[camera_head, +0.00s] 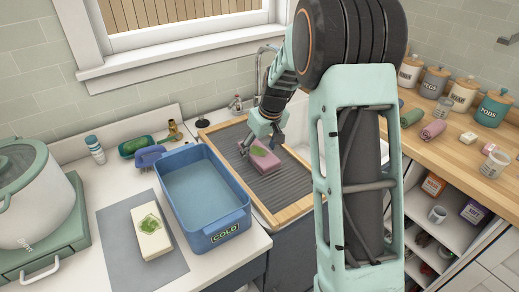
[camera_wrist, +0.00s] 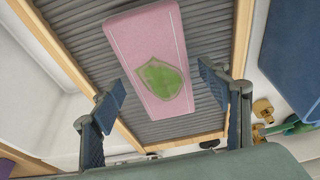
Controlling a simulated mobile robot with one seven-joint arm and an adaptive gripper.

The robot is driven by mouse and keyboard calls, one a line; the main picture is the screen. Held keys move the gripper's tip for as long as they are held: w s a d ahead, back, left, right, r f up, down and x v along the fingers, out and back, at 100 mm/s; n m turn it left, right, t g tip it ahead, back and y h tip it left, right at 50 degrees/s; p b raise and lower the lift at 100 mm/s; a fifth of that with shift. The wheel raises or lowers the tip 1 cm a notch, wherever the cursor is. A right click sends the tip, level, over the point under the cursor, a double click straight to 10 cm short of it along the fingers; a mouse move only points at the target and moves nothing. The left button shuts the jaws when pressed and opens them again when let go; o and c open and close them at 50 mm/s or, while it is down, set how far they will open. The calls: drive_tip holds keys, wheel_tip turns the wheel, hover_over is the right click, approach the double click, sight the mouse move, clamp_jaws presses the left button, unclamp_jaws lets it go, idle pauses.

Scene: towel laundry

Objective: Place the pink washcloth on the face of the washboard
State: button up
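The pink washcloth (camera_head: 268,165) lies flat on the ridged grey face of the wood-framed washboard (camera_head: 293,182). It is a folded rectangle with a green stain on top. In the wrist view the washcloth (camera_wrist: 138,36) lies lengthwise on the ridges of the washboard (camera_wrist: 78,40), with the green patch towards my gripper. My gripper (camera_head: 262,140) is just above the washcloth's far end in the head view. In the wrist view my gripper (camera_wrist: 163,85) is open, one finger on each side of the washcloth, with gaps between and nothing held.
A blue tub (camera_head: 238,216) marked COLD stands left of the washboard. A stained cream cloth (camera_head: 150,235) lies on a grey mat (camera_head: 113,245). A tap (camera_head: 258,72) stands behind the washboard. A big pot (camera_head: 38,195) is at far left. A wooden counter (camera_head: 465,120) with canisters is at right.

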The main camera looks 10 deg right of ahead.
drive_tip(key=shift+r, duration=0.45)
drive_tip(key=v, duration=1.1)
drive_tip(key=shift+r, duration=0.25)
drive_tip(key=shift+s+d, duration=0.15)
